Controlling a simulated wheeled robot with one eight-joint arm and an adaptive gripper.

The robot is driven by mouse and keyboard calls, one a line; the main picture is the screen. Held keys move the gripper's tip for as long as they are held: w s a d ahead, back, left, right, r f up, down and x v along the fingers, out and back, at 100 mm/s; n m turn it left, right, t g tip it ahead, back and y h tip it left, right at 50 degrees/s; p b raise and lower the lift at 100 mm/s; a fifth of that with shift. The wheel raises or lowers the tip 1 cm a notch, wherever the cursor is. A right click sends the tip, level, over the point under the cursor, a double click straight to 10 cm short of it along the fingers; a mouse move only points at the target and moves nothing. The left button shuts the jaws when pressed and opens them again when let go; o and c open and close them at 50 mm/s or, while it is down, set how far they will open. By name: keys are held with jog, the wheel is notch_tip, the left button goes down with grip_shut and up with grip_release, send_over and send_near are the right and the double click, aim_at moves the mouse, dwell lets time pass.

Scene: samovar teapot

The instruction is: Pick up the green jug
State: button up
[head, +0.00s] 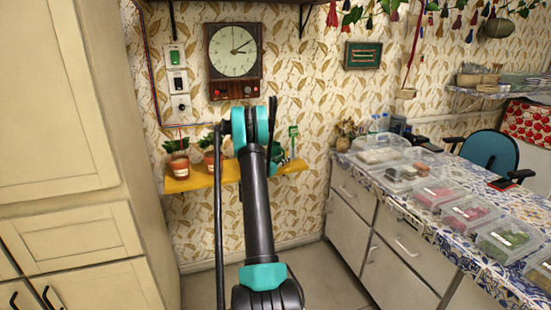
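A dark green object (277,155), likely the green jug, stands on the yellow wall shelf (203,179). My arm hides much of it, so its full shape does not show. My arm rises through the middle of the head view, in front of the shelf. A thin dark part near the arm's top, possibly a finger of my gripper (272,112), shows at the right of the teal joint. Whether the gripper is open or shut cannot be made out, and nothing is visibly held.
A clock (235,50) hangs above. Tall cabinets (75,240) flank the left; a counter with food boxes (440,194) flanks the right. Some floor is clear between.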

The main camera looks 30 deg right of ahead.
grip_shut()
jog(key=shift+r, duration=0.15)
dwell(0.4)
